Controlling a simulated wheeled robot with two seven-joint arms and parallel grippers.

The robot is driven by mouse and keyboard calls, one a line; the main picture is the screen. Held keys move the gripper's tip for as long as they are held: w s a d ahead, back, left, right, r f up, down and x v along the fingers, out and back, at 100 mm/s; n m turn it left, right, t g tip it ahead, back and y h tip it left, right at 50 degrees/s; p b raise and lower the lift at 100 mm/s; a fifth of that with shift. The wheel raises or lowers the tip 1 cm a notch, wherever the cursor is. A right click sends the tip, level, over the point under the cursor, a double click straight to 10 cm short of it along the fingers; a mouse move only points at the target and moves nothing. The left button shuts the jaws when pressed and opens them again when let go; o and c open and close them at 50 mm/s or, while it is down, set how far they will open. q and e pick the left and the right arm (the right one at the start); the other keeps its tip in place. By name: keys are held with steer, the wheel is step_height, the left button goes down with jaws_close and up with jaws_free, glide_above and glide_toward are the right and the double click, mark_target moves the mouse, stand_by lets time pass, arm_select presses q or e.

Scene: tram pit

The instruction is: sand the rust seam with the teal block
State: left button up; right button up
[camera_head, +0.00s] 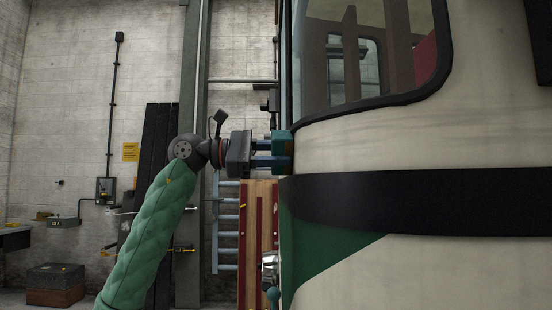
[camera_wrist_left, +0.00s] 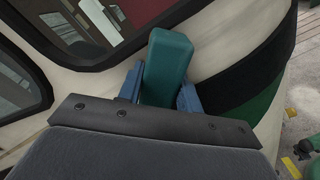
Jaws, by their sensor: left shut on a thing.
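My left gripper (camera_head: 264,154) comes in from the left with its blue fingers shut on the teal block (camera_head: 283,143). The block is at the front edge of the tram body (camera_head: 430,138), just below the window and above the black band; it looks close to or against the cream panel. In the left wrist view the teal block (camera_wrist_left: 167,68) stands upright between the two blue fingers (camera_wrist_left: 162,92), with the cream panel behind it. I cannot make out the rust seam; the block or the tram's edge may hide it. My right gripper is not in view.
A black band (camera_head: 420,203) runs along the tram below the window (camera_head: 365,50). A blue ladder (camera_head: 228,225) and wooden boards (camera_head: 258,235) stand behind the arm. A dark box (camera_head: 55,284) sits on the floor at the left. Free space lies left of the arm.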

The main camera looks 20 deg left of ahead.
mark_target(294, 152)
arm_select(q)
steer(key=shift+s+d+f+b, duration=0.1)
steer(key=shift+s+b, duration=0.1)
steer(key=shift+s, duration=0.15)
steer(key=shift+s+d+b, duration=0.1)
steer(key=shift+s+b, duration=0.05)
steer(key=shift+s, duration=0.15)
steer(key=shift+s+d+b, duration=0.25)
steer(key=shift+s+b, duration=0.1)
steer(key=shift+s, duration=0.6)
steer(key=shift+w, duration=0.2)
steer(key=shift+w+a, duration=0.1)
steer(key=shift+w, duration=0.05)
steer(key=shift+w+a, duration=0.2)
steer(key=shift+w, duration=0.45)
steer(key=shift+w+a, duration=0.2)
steer(key=shift+w, duration=0.4)
steer(key=w+a+p, duration=0.2)
steer(key=w+a, duration=0.1)
steer(key=w, duration=0.9)
steer(key=shift+w+a+p, duration=0.15)
steer(key=shift+a+p, duration=0.05)
steer(key=shift+p, duration=0.2)
